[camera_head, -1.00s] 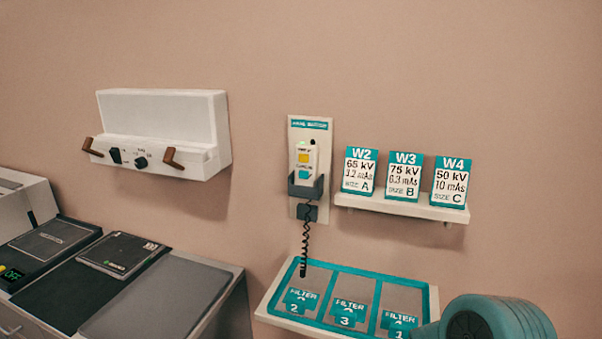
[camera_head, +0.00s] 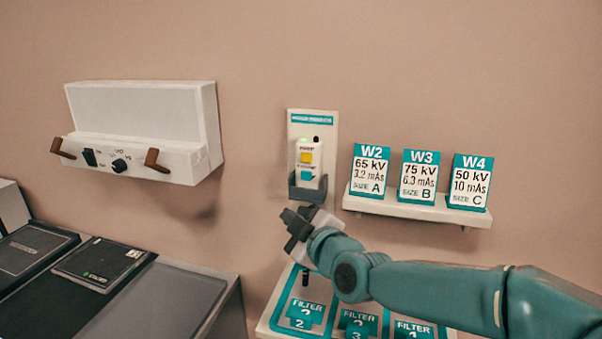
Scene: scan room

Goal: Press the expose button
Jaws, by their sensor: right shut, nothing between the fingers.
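A white hand switch (camera_head: 309,163) sits upright in a dark holder on a pale wall plate with a teal header. It carries a yellow button (camera_head: 306,158) above a teal button (camera_head: 307,176); their small labels are too blurred to read. A small green light shows near the top of the plate. My right gripper (camera_head: 290,222) is shut and empty, just below the holder and slightly left of it. It hides the coiled cord and the lower part of the plate. My left gripper is not in view.
A shelf (camera_head: 415,207) with cards W2, W3 and W4 is right of the switch. A filter tray (camera_head: 268,318) lies below my right arm. A white wall box (camera_head: 145,130) with brown handles and a counter with flat plates (camera_head: 160,300) are at left.

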